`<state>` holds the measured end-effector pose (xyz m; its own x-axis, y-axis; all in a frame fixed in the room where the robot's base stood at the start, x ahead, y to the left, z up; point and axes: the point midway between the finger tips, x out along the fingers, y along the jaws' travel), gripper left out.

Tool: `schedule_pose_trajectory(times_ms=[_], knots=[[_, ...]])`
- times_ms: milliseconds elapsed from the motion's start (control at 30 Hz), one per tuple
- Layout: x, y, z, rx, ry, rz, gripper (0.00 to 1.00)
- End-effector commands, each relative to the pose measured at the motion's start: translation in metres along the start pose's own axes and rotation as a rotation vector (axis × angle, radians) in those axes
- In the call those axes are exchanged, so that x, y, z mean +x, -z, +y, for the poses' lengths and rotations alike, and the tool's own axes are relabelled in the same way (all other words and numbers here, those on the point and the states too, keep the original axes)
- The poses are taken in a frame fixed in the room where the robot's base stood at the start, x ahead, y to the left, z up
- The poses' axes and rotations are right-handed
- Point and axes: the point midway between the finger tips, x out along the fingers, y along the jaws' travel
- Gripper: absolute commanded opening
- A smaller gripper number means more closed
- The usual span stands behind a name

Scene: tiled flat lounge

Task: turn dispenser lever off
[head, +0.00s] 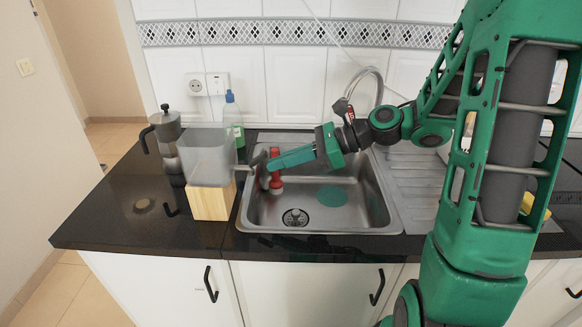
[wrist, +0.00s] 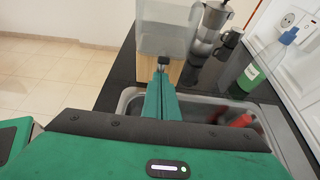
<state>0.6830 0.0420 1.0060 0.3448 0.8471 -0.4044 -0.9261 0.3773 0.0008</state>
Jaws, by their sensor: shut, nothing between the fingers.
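The dispenser (head: 206,160) is a clear grey box on a wooden block (head: 211,203), standing on the counter left of the sink. Its metal tap (head: 243,170) sticks out to the right, over the sink's left edge. The dispenser also shows at the top of the wrist view (wrist: 166,34). My gripper (head: 268,165) is shut and empty, with its green fingers pointing left and their tips close to the tap. In the wrist view the fingertips (wrist: 161,76) lie just below a small dark tap end (wrist: 162,61). I cannot tell whether they touch the lever.
A steel sink (head: 262,219) lies below my gripper, with a red item (head: 275,178) and a green disc (head: 332,196) in it.

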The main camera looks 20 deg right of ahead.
Motion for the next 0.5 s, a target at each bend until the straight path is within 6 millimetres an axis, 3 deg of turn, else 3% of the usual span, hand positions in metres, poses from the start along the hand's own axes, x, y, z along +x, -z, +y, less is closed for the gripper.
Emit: schedule_pose_trajectory(times_ms=[500], knots=[[0.0016,-0.0086,0.0001,0.001,0.001,0.0,0.0]])
